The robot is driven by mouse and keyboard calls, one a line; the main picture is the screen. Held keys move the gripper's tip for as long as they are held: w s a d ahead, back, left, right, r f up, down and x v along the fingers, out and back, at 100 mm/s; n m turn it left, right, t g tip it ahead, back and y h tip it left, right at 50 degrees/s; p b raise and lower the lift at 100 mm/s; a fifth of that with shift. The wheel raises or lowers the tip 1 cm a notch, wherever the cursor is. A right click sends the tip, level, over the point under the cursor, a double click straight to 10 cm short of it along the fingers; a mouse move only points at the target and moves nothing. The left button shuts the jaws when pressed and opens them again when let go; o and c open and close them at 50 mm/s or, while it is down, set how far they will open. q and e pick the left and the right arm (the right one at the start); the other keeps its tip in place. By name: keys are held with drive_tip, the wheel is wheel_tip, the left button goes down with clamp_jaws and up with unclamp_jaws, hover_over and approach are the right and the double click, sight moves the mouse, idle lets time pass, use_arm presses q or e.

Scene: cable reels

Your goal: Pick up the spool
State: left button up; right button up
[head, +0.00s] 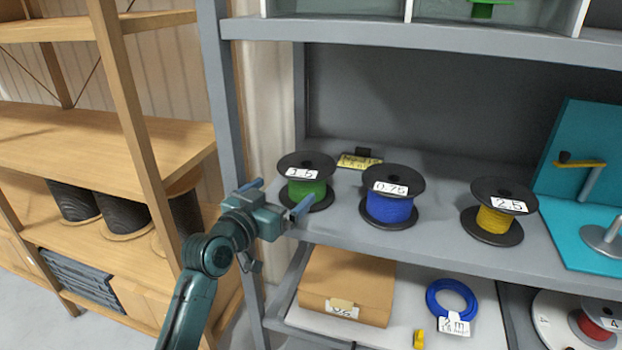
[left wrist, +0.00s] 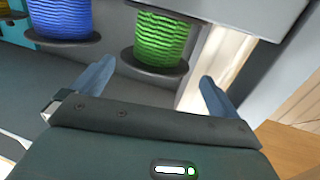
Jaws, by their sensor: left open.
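Three black-flanged spools stand upright on the grey shelf (head: 440,227) in the head view. The green spool (head: 306,188), labelled 1.5, is on the left, the blue spool (head: 389,208), labelled 0.75, is in the middle, and the yellow spool (head: 494,220), labelled 2.5, is on the right. My left gripper (head: 278,198) is open and empty at the shelf's front left, close to the green spool. In the left wrist view the green spool (left wrist: 161,38) lies beyond the two spread fingers (left wrist: 157,82), and the blue spool (left wrist: 62,18) is at the upper left. My right gripper is not in view.
A grey upright post (head: 222,95) stands just left of the gripper. A yellow tag (head: 357,162) lies behind the spools. A turquoise stand (head: 588,185) is at the right. Below are a cardboard box (head: 345,283) and a blue cable coil (head: 451,287).

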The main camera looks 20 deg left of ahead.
sight(303, 176)
use_arm(q)
drive_tip(key=x, duration=0.3)
drive_tip(key=shift+w+d, duration=0.1)
drive_tip(key=shift+w, duration=0.2)
drive_tip(key=shift+p+x, duration=0.45)
drive_tip(key=shift+x, duration=2.3)
drive_tip(key=shift+d, duration=0.15)
drive_tip(key=shift+c, duration=0.6)
drive_tip(key=shift+s, duration=0.1)
drive_tip(key=c, duration=1.3)
drive_tip(key=shift+r, duration=5.15)
drive_tip(key=shift+c, duration=0.6)
